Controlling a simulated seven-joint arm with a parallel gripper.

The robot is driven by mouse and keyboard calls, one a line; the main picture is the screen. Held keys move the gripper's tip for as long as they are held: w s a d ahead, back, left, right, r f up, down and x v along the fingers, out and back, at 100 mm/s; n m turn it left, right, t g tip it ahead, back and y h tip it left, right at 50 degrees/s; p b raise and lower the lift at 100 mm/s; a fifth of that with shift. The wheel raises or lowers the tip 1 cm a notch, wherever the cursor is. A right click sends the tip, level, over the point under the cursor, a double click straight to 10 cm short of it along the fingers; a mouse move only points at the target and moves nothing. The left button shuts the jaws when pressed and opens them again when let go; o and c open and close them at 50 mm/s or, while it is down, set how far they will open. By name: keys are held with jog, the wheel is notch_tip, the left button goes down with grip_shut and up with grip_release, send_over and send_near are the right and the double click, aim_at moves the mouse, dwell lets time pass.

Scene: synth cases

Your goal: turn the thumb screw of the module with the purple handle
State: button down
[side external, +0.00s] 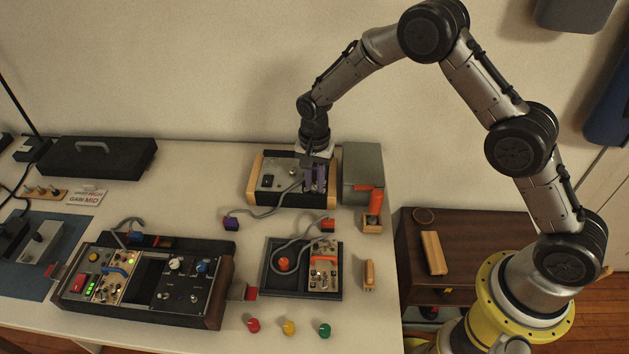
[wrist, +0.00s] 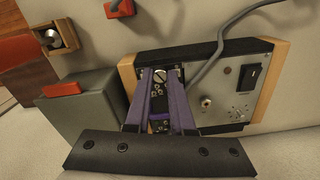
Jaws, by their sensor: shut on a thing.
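My gripper (wrist: 162,74) has two long purple-grey fingers. Its tips are closed on the thumb screw (wrist: 161,75) at the upper end of a narrow dark module (wrist: 157,92). A purple handle (wrist: 158,126) shows low between the fingers, partly hidden by them. The module sits in a wood-sided case (side external: 336,178) at the back of the table. In the side view my gripper (side external: 315,188) points down at the right part of this case and hides most of the module.
A grey box (side external: 362,163) with an orange-red part stands close right of the case. A grey cable (side external: 275,211) runs across its front. A tray (side external: 270,289) with an orange-handled module and a larger rack (side external: 190,322) stand in front. Colored knobs (side external: 289,327) lie near the front edge.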

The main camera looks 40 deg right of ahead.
jog(key=n, duration=0.7)
jog(key=shift+n, duration=0.3)
jog(key=n, duration=0.3)
jog(key=shift+n, duration=0.3)
jog(key=n, duration=0.3)
jog(key=shift+n, duration=0.4)
jog(key=n, duration=1)
jog(key=shift+n, duration=2.3)
